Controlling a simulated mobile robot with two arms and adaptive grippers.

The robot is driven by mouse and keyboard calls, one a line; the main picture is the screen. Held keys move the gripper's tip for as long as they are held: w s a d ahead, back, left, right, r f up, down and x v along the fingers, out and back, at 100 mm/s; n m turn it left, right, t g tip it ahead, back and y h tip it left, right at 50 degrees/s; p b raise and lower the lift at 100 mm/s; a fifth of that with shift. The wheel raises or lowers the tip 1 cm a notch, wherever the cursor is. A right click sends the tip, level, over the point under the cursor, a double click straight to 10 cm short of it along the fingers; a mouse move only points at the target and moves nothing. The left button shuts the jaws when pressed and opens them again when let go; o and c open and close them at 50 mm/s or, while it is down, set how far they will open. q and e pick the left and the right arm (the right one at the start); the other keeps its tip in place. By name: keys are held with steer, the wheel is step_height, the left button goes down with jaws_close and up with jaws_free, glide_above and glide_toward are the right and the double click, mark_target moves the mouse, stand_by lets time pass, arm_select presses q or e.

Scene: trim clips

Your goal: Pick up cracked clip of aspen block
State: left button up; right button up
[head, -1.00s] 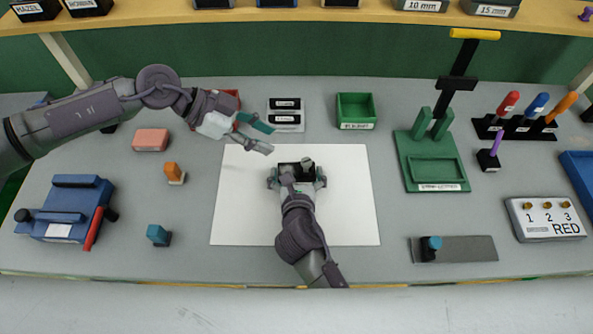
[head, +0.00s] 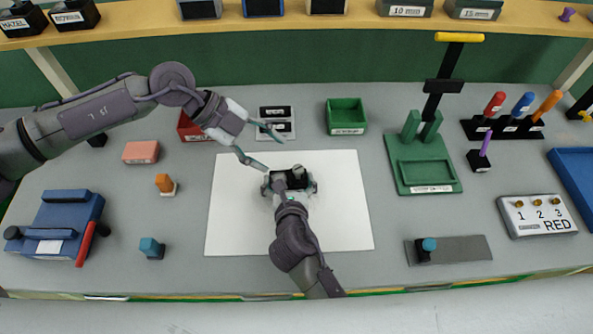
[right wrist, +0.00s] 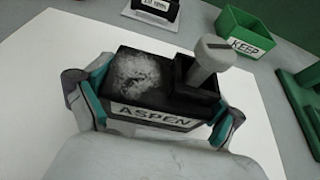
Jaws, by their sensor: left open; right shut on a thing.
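The dark block (right wrist: 150,103), labelled ASPEN, lies on the white sheet and also shows in the head view (head: 281,182). My right gripper (head: 290,184) is shut on it, with a finger at each end in the right wrist view. A pale grey piece with a round head (right wrist: 213,58) stands tilted in the square recess at the block's right end. It may be the clip; I cannot make out a crack. A whitish mottled patch (right wrist: 140,70) covers the block's left top. My left gripper (head: 263,150) is open and empty, just behind and left of the block, apart from it.
A green KEEP tray (right wrist: 265,27) stands behind the sheet, also in the head view (head: 346,130). A red tray (head: 190,130) stands partly behind my left gripper. A green stand (head: 390,160) is to the right. The white sheet (head: 235,225) is clear around the block.

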mark_target(298, 168)
arm_select(q)
steer(key=d+r+m+t+y, duration=0.15)
steer(key=m+y, duration=0.25)
steer(key=m, duration=1)
steer(key=d+r+m+y, duration=0.2)
steer(key=d+m+y, duration=0.1)
steer(key=m, duration=1)
steer(key=f, duration=0.4)
steer(key=d+f, duration=0.1)
steer(key=f, duration=0.2)
steer(key=w+d+f, duration=0.1)
steer(key=f, duration=0.3)
steer(key=shift+f, duration=0.3)
steer(key=shift+w, duration=0.1)
steer(key=c, duration=0.9)
